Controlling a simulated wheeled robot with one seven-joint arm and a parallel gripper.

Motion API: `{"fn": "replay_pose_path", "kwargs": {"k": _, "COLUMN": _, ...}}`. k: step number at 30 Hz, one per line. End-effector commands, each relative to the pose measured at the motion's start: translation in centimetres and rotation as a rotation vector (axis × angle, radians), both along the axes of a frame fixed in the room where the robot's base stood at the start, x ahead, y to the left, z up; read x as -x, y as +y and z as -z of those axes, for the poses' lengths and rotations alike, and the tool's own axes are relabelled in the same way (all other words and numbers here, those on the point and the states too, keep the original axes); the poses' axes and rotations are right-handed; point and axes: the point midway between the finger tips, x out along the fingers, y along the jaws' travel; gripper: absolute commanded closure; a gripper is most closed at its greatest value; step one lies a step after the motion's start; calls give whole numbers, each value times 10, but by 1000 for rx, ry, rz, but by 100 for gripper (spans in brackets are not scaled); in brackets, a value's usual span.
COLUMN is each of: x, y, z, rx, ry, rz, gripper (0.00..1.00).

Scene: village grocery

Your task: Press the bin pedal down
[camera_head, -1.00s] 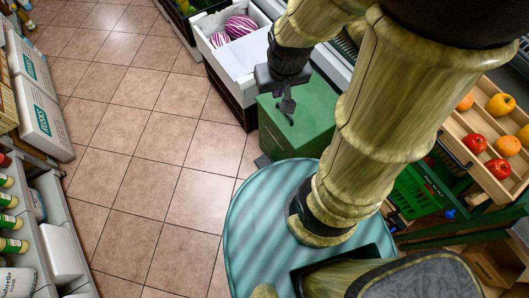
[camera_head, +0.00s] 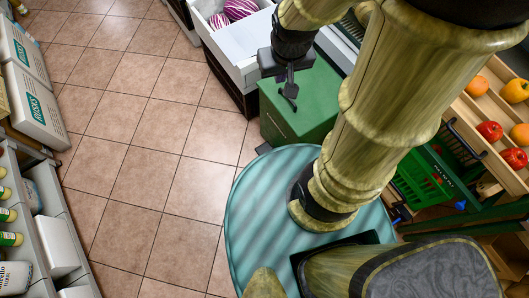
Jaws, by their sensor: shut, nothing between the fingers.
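The green bin (camera_head: 289,126) stands on the floor just beyond my round base, its flat green lid on top. A small grey piece (camera_head: 262,149) shows low at the bin's near left corner, by the rim of my base. It may be the pedal, but it is too small to tell. My gripper (camera_head: 290,98) is dark, shut and empty. It appears over the bin's lid in the picture, pointing downward. I cannot tell its height above the lid. My arm hides part of the bin's right side.
A white crate (camera_head: 236,60) with striped purple produce (camera_head: 240,9) stands behind the bin. A fruit display (camera_head: 466,130) and a green basket (camera_head: 419,187) are at the right. Shelves with bottles (camera_head: 9,239) line the left. The tiled floor (camera_head: 140,150) between is clear.

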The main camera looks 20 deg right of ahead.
Motion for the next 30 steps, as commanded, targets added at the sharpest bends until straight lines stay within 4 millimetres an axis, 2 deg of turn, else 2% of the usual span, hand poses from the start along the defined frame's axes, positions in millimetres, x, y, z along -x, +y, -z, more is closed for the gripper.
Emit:
{"fn": "replay_pose_path", "kwargs": {"k": 1, "x": 0, "y": 0, "z": 28, "rx": 0, "ry": 0, "rz": 0, "gripper": 100}}
{"fn": "replay_pose_path", "kwargs": {"k": 20, "x": -1, "y": 0, "z": 188, "rx": 0, "ry": 1, "rz": -1, "gripper": 100}}
{"fn": "replay_pose_path", "kwargs": {"k": 30, "x": -8, "y": 0, "z": 277, "rx": 3, "ry": 8, "rz": -10, "gripper": 100}}
